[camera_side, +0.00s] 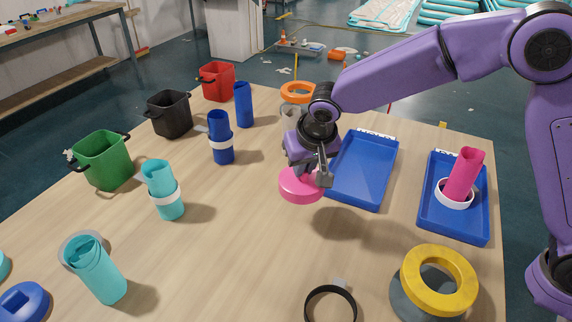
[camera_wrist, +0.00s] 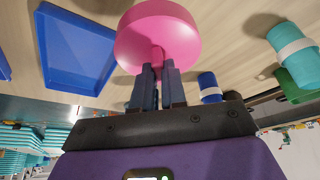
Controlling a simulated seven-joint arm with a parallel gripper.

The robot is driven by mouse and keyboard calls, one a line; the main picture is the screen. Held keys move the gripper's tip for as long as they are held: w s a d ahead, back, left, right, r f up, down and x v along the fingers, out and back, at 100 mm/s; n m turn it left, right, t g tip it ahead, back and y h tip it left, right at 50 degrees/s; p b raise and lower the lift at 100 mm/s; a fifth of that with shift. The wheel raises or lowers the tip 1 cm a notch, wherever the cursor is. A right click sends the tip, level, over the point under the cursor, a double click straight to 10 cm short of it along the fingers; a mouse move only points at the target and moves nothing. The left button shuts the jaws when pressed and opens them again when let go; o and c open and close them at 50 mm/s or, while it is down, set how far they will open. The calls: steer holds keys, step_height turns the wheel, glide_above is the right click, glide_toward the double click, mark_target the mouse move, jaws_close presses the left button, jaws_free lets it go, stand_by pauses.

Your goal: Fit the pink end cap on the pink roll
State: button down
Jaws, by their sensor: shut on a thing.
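The pink end cap (camera_side: 301,186) is a round disc held above the table in the side view. It also shows in the wrist view (camera_wrist: 157,32), at the fingertips. My gripper (camera_side: 323,172) is shut on the cap at its edge; its fingers show in the wrist view (camera_wrist: 159,78). The pink roll (camera_side: 464,174) stands tilted in the right blue tray (camera_side: 474,235), with a white ring (camera_side: 455,201) around its lower part. The roll is to the right of my gripper, apart from the cap. The roll is not seen in the wrist view.
An empty blue tray (camera_side: 362,172) lies between the cap and the roll. A yellow ring (camera_side: 440,279) and black ring (camera_side: 330,304) are at the front. Teal and blue rolls (camera_side: 222,137) and green, black and red bins (camera_side: 103,161) stand left. The middle table is clear.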

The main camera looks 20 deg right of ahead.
mark_target(312, 177)
steer(key=shift+s+d+r, duration=0.3)
steer(key=shift+s+d, duration=0.05)
steer(key=shift+s, duration=0.2)
steer(key=shift+s+d+r, duration=0.3)
steer(key=shift+s+d, duration=0.05)
steer(key=shift+s, duration=0.2)
steer(key=shift+d+r, duration=0.1)
steer(key=shift+d, duration=0.15)
steer(key=w+d+r+m+g+h, duration=0.15)
steer(key=d+r+m, duration=0.25)
steer(key=d, duration=1.1)
steer(key=d+r+m+t+h, duration=0.15)
steer(key=d+r+m, duration=0.25)
steer(key=d, duration=1.1)
steer(key=s+d+r+m+g+h, duration=0.1)
steer(key=s+d+m, duration=0.3)
steer(key=d, duration=0.6)
steer(key=shift+s+r+g, duration=0.5)
steer(key=shift+s+r, duration=0.15)
steer(key=shift+s, duration=0.25)
steer(key=shift+f, duration=2.5)
steer(key=shift+f, duration=1.8)
